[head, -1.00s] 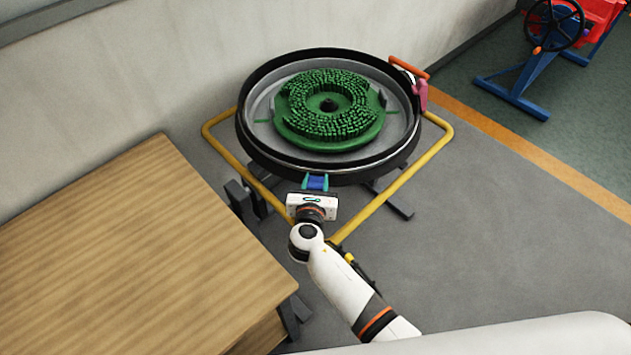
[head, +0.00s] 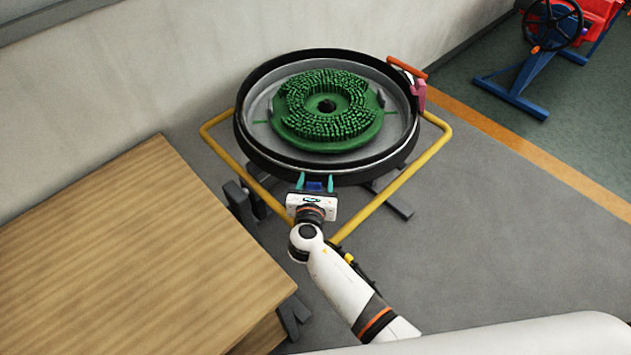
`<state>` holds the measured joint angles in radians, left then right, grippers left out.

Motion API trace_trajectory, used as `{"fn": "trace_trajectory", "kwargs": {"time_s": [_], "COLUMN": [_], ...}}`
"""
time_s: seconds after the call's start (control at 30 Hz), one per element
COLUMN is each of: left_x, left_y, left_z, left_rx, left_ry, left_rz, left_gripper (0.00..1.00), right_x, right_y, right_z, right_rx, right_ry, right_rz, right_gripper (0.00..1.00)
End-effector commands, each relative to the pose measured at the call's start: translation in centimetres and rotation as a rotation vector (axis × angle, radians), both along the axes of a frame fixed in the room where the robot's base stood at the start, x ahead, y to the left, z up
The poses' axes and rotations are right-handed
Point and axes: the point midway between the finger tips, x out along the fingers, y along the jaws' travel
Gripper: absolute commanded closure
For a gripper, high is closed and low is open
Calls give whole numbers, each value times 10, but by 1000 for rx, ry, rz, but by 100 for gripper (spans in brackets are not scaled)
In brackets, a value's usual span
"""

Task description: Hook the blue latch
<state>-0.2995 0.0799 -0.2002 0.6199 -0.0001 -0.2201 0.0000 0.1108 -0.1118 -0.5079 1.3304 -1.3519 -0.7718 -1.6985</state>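The round black-rimmed tank (head: 254,148) stands in the middle with a green brush disc (head: 326,106) inside. The blue latch (head: 314,186) is a small blue piece at the tank's near rim, partly hidden by my gripper. My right gripper (head: 315,182) is at the near rim with its two teal fingers spread apart, one on each side of the blue latch. The fingers look clear of it. Whether the latch is hooked cannot be made out at this size. My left gripper is not in view.
A yellow tube frame (head: 398,190) surrounds the tank. A wooden table (head: 120,250) fills the lower left. An orange handle (head: 407,67) and a pink part (head: 418,94) sit at the rim's right. Grey floor (head: 500,230) at right is clear.

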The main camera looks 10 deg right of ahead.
Motion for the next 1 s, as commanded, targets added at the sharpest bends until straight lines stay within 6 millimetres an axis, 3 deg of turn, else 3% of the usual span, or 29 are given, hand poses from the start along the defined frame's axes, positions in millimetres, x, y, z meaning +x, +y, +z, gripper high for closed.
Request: {"fn": "trace_trajectory", "kwargs": {"time_s": [0.17, 1.0], "left_x": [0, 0], "left_y": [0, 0], "left_z": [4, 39], "left_rx": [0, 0], "left_ry": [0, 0], "left_rz": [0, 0], "left_gripper": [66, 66], "right_x": [-3, -58], "right_y": [0, 14], "right_z": [2, 22], "right_rx": [0, 0], "right_ry": [0, 1], "right_rz": [-1, 1], "right_gripper": [44, 44]}}
